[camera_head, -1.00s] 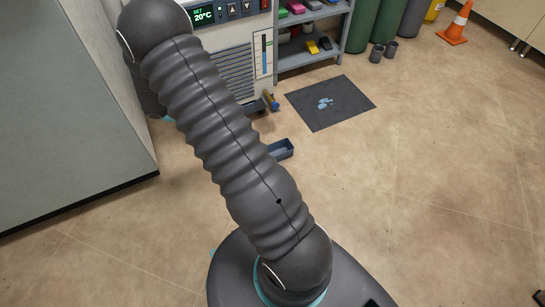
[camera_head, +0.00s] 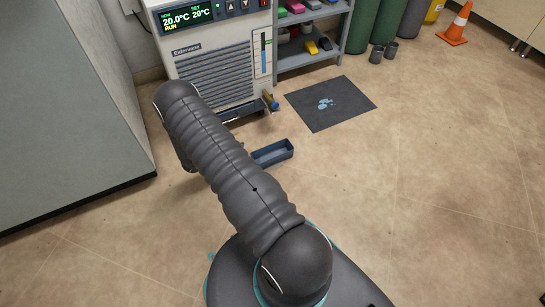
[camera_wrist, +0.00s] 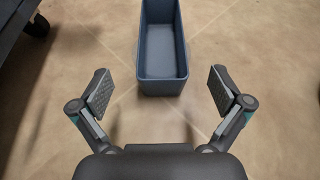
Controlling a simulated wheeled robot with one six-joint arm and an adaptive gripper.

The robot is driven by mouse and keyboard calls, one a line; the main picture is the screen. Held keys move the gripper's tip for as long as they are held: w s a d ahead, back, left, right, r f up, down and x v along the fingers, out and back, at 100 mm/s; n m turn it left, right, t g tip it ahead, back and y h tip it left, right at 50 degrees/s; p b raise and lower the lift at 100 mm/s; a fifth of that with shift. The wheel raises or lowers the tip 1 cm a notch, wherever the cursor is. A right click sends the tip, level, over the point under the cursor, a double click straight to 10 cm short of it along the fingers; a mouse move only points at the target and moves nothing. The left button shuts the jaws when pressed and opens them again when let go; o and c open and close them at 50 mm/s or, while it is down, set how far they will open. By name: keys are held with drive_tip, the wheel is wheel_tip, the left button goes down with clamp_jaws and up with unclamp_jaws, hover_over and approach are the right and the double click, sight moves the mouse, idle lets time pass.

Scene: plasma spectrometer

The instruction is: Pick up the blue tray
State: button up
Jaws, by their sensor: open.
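The blue tray (camera_head: 273,153) is an open rectangular box on the floor in front of the chiller, seen just right of my arm in the head view, its left end hidden by the arm. In the wrist view the tray (camera_wrist: 162,87) lies beyond my gripper, its near end at the centre and its long sides running away from me. The tray looks empty. My gripper (camera_wrist: 162,90) is open, its two finger pads wide apart, one to the left and one to the right of the tray's near end. Neither finger touches it.
The chiller (camera_head: 217,60) with its display and a drain valve (camera_head: 270,101) stands behind the tray. A dark mat (camera_head: 331,103) with a wet patch lies to the right. A grey cabinet (camera_head: 60,110) is at the left.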

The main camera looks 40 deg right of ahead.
sight(266, 151)
drive_tip(key=x, duration=0.9)
drive_tip(key=shift+s+d+f+b, duration=0.1)
drive_tip(key=shift+s+f+b, duration=0.05)
drive_tip(key=shift+f+b, duration=0.15)
drive_tip(key=shift+r, duration=0.1)
drive_tip(key=c, duration=1.3)
drive_tip(key=shift+c, duration=0.2)
drive_tip(key=shift+r, duration=0.55)
drive_tip(key=s+d+r+p, duration=0.2)
drive_tip(key=s+r, duration=0.8)
drive_tip(key=s, duration=0.1)
drive_tip(key=shift+s, duration=0.2)
